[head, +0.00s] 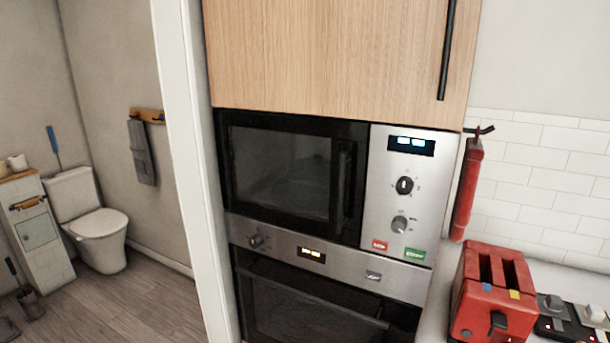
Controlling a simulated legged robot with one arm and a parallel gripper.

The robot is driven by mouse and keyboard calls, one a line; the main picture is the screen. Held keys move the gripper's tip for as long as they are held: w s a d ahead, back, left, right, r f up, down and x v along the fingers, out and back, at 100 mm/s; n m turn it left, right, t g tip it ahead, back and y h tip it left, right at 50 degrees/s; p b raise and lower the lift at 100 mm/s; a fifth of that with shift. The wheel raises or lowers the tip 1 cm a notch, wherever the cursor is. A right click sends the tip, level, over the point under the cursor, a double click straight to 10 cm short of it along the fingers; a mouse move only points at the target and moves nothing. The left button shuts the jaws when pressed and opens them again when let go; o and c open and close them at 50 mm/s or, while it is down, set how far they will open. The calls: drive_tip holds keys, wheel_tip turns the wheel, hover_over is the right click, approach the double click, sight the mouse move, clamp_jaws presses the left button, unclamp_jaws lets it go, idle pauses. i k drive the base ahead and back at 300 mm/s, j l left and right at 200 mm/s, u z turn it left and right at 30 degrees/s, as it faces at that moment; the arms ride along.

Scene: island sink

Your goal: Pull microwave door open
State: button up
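The microwave (378,185) is built into a tall cabinet, in the middle of the head view. Its black-framed door (280,172) with a dark window looks shut. A black vertical door handle (343,185) runs along the door's right side. To its right is a silver control panel with a lit display (411,146), two knobs, a red button and a green button. My gripper is not in view.
An oven (310,300) sits directly below the microwave. A wooden cabinet door (330,55) with a black handle is above. A red toaster (492,295) stands on the counter at right. A white door frame (190,170) borders the left, with a toilet (90,225) beyond.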

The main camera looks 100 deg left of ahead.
sight(349, 140)
drive_tip(key=u, duration=3.6)
drive_tip(key=j+u, duration=0.1)
drive_tip(key=j, duration=0.2)
drive_tip(key=k, duration=0.05)
